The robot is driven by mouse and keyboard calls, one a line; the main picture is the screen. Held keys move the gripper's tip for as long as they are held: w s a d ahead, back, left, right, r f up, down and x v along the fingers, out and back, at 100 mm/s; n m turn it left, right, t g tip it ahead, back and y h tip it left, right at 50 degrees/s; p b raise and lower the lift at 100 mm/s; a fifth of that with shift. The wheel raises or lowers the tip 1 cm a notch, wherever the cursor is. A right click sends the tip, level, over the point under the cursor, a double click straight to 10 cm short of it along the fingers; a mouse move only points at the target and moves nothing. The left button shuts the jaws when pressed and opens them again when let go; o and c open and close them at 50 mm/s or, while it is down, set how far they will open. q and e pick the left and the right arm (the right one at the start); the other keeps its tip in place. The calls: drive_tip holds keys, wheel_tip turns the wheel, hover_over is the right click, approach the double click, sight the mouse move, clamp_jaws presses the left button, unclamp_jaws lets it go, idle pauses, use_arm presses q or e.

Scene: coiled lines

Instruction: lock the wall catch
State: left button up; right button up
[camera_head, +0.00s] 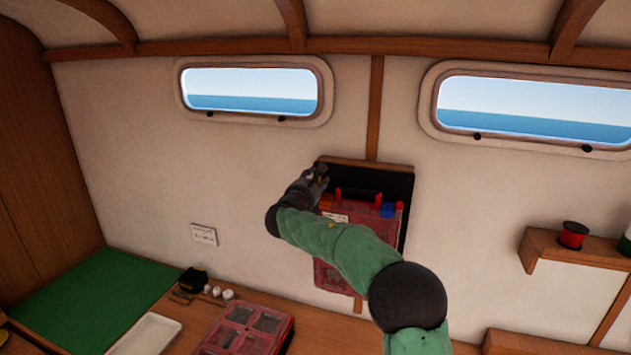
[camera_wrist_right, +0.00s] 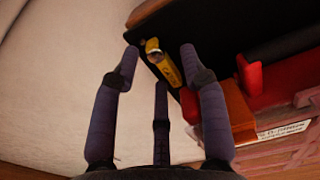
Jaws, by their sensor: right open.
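The wall catch (camera_wrist_right: 168,70) is a small yellow lever with a brass-coloured end, on the dark wall panel (camera_wrist_right: 208,30). It lies tilted, running from upper left to lower right. My right gripper (camera_wrist_right: 158,62) is open, with its dark fingers on either side of the catch in the right wrist view. I cannot tell whether any finger touches it. In the head view my right gripper (camera_head: 318,172) is at the panel's upper left corner and mostly hides the catch. A red case (camera_head: 340,277) hangs against the panel, partly behind my green right arm. My left gripper is out of view.
The hanging case has red latches (camera_wrist_right: 250,76) and a dark handle close to the right of my fingers. A second red case (camera_head: 240,330) lies on the wooden counter below. A shelf with a red spool (camera_head: 572,235) is at right. Bare wall lies left of the panel.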

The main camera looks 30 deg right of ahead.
drive_tip(key=v, duration=1.1)
drive_tip(key=shift+s+a, duration=0.3)
